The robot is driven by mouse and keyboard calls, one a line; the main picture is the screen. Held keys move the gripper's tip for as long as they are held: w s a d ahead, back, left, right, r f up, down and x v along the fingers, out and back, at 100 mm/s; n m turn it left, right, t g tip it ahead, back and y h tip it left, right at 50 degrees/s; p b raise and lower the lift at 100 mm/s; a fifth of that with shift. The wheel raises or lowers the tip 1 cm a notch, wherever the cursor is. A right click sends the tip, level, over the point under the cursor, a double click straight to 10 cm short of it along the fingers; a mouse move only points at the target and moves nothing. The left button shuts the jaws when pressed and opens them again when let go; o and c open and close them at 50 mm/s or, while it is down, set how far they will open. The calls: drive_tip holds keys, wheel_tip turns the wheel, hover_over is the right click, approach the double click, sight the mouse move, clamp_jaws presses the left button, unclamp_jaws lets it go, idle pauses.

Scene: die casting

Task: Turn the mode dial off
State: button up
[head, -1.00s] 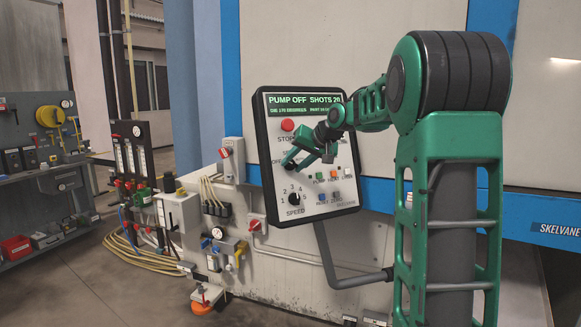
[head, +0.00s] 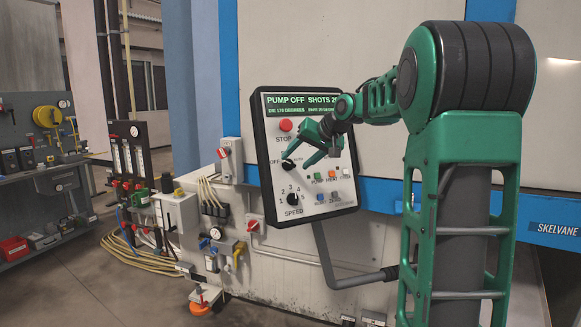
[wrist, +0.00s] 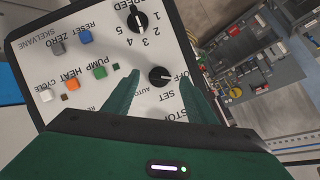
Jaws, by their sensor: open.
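The mode dial (wrist: 160,76) is a round black knob on the tilted control panel (wrist: 85,105). Its white mark appears to point to the OFF label side; SET and AUTO are printed near it. In the head view the dial (head: 288,164) shows beside the fingers, just right of the word OFF. My gripper (head: 298,161) is open in front of the panel. In the wrist view its two green fingers (wrist: 159,80) stand apart, one on each side of the dial. I cannot tell whether they touch it. The panel display (head: 307,103) reads PUMP OFF.
The speed dial (head: 293,199) is below the mode dial. A red stop button (head: 285,125) is above it. Coloured push buttons (head: 332,175) are to the right, close to my gripper. Valves and hoses (head: 215,235) are left of the panel.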

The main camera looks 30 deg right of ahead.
drive_tip(key=v, duration=0.6)
drive_tip(key=shift+s+r, duration=0.2)
drive_tip(key=shift+s, duration=0.15)
drive_tip(key=s+a+f+g, duration=0.3)
drive_tip(key=s+f, duration=0.6)
drive_tip(key=s, duration=0.3)
drive_tip(key=s+a+f+g, duration=0.3)
drive_tip(key=s+f, duration=0.6)
drive_tip(key=s, duration=0.4)
drive_tip(key=s+a+f+g+h, duration=0.1)
drive_tip(key=s+a+f+g, duration=0.2)
drive_tip(key=s+f, duration=0.6)
drive_tip(key=s+g, duration=0.1)
drive_tip(key=s, duration=0.3)
drive_tip(key=shift+s+a+f+m, duration=0.2)
drive_tip(key=shift+a+m, duration=0.1)
drive_tip(key=shift+a, duration=0.1)
drive_tip(key=shift+w+f, duration=0.25)
drive_tip(key=shift+w, duration=0.4)
